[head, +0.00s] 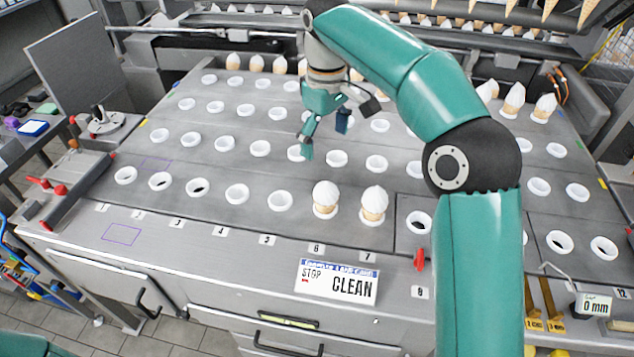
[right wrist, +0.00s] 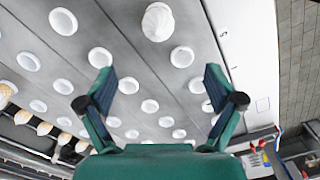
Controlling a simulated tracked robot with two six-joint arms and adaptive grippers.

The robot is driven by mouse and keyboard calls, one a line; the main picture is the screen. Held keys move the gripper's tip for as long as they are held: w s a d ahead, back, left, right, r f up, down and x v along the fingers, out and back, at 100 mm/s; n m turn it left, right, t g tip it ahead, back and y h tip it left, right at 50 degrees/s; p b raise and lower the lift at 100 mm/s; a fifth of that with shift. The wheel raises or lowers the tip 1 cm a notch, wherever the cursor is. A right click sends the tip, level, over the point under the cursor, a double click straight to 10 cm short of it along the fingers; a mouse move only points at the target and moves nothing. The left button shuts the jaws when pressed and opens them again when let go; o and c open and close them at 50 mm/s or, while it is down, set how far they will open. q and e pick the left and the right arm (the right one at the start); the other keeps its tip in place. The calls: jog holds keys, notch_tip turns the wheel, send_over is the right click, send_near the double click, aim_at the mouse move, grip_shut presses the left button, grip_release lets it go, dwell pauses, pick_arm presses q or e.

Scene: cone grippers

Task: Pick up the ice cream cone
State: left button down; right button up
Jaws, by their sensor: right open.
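Two ice cream cones with white tops stand upright in white ring holders in the front row, one at number 6 (head: 325,197) and one at number 7 (head: 373,203). My right gripper (head: 325,138) is open and empty above the middle holes, behind these cones. In the right wrist view its two fingers (right wrist: 158,85) are spread with nothing between them. One white cone top (right wrist: 158,22) shows beyond the fingertips there. My left gripper is not in view; only a bit of teal shows at the bottom left corner of the head view.
More cones stand in the back row (head: 256,63) and at the back right (head: 514,98). Many white ring holders (head: 237,194) on the grey plate are empty. A "CLEAN" sign (head: 338,281) is on the front edge, and a red-handled clamp (head: 66,190) is at left.

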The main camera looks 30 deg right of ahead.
aim_at(326, 196)
jog(key=f, duration=0.5)
jog(key=f+b, duration=0.1)
jog(key=f, duration=0.4)
jog(key=shift+w+d+f, duration=0.15)
jog(key=shift+w+f, duration=0.05)
jog(key=shift+f, duration=0.1)
jog(key=shift+s+d+f+p, duration=0.1)
jog(key=shift+s+f+p, duration=0.1)
jog(key=shift+f, duration=1.35)
jog(key=shift+s+f+p, duration=0.15)
jog(key=shift+f+p, duration=0.05)
jog(key=shift+f, duration=1.3)
jog(key=c, duration=1)
